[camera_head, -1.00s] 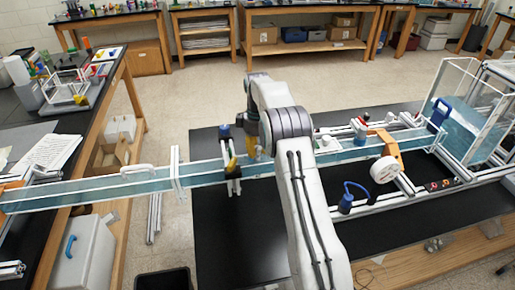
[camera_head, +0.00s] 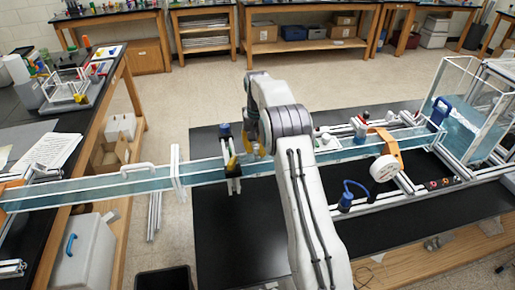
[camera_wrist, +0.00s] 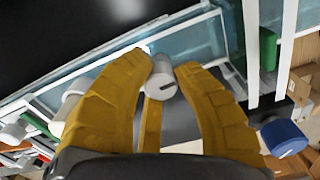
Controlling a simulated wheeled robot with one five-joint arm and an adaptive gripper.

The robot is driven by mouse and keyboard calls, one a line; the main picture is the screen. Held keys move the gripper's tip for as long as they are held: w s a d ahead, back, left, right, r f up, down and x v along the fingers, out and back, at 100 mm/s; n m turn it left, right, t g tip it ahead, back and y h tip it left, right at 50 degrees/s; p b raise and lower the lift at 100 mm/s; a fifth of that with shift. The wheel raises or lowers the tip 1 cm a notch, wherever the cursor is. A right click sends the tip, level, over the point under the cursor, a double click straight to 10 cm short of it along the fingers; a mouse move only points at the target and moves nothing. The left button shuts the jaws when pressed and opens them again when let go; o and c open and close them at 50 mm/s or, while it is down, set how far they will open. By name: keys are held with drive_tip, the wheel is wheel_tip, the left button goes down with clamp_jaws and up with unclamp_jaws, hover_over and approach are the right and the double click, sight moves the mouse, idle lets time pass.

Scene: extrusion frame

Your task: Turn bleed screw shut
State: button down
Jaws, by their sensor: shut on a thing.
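The bleed screw (camera_wrist: 160,80) shows in the wrist view as a light grey round knob with a dark notch on its end face. My gripper (camera_wrist: 164,64) has yellow fingers on both sides of this knob and is shut on it. The knob is beside a long clear channel (camera_wrist: 90,78).
A clear water tank (camera_head: 468,105) stands at the channel's right end. A white round gauge-like part (camera_head: 384,169) and a blue-handled part (camera_head: 347,196) sit right of my arm. In the wrist view a blue knob (camera_wrist: 284,138) lies right of the fingers. The black tabletop (camera_head: 240,235) has bare room.

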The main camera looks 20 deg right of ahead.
sight(257, 146)
drive_tip(key=shift+s+f+m, duration=0.1)
drive_tip(key=shift+f+m, duration=0.05)
drive_tip(key=shift+m, duration=0.35)
drive_tip(key=c, duration=0.9)
unclamp_jaws()
drive_tip(key=shift+c, duration=0.2)
wheel_tip(257, 146, up, 7)
drive_tip(key=shift+r, duration=0.35)
